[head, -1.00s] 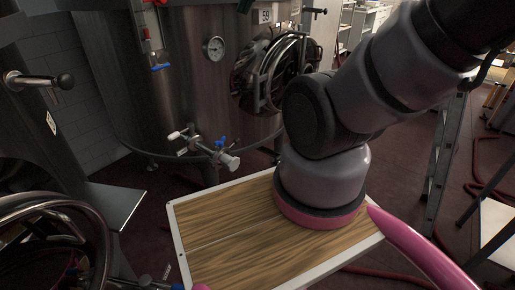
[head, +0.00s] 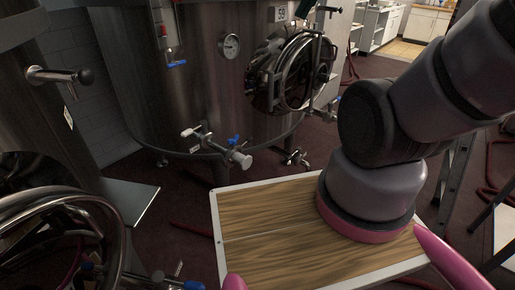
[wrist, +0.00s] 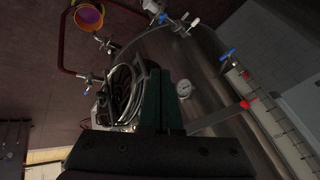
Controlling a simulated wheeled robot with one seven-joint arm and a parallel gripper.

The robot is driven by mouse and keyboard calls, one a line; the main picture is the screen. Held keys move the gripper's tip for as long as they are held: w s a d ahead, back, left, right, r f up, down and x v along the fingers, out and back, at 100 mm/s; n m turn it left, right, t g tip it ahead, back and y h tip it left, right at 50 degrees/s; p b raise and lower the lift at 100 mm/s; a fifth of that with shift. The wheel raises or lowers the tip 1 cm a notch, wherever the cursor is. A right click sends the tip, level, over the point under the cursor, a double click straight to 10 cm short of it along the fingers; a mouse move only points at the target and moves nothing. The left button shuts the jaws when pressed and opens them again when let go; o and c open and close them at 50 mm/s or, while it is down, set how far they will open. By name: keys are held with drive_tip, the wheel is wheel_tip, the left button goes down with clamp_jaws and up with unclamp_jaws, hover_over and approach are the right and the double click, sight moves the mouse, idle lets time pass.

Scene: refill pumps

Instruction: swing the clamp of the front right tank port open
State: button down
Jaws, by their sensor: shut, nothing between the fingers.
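The steel tank (head: 190,100) stands at the back centre in the head view. On its lower front is a port with a white fitting and blue handle (head: 238,153). A silver port fitting (head: 295,157) sits low to the right of it. In the wrist view, which is upside down, one port fitting (wrist: 105,43) and another (wrist: 84,80) show beyond the fingers. I cannot tell which is the front right port, nor how its clamp stands. My gripper (wrist: 165,73) is shut and empty, its dark green fingers side by side, apart from the fittings. The head view does not show it.
A round manway (head: 295,72) and a dial gauge (head: 230,46) are on the tank. Another steel vessel (head: 40,130) stands close at left. A ladder (head: 455,175) is at right. Red hoses lie on the floor. An orange bucket (wrist: 89,15) shows in the wrist view.

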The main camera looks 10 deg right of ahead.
drive_tip(key=w+a+f+m+g+y, duration=0.2)
drive_tip(key=w+f+m+g+y, duration=0.15)
drive_tip(key=w+f+y, duration=0.6)
drive_tip(key=w+a+f+m+g+y, duration=0.2)
drive_tip(key=w+f+m+y, duration=0.2)
drive_tip(key=w+f, duration=1.05)
drive_tip(key=s+d+f+m+t+h, duration=0.2)
drive_tip(key=f+m+t, duration=0.3)
drive_tip(key=f, duration=0.7)
drive_tip(key=s+d+f+m+t+h, duration=0.15)
drive_tip(key=f+m+t, duration=0.35)
drive_tip(key=f, duration=0.7)
drive_tip(key=s+d+f+m+t+h, duration=0.1)
drive_tip(key=d+f+m+t, duration=0.3)
drive_tip(key=f, duration=0.8)
drive_tip(key=w+a+r+m, duration=0.1)
drive_tip(key=w+a+r, duration=0.3)
drive_tip(key=w+a, duration=0.3)
drive_tip(key=shift+w+a, duration=0.4)
drive_tip(key=shift+a, duration=0.1)
drive_tip(key=shift+r+t, duration=0.1)
drive_tip(key=shift+t, duration=0.15)
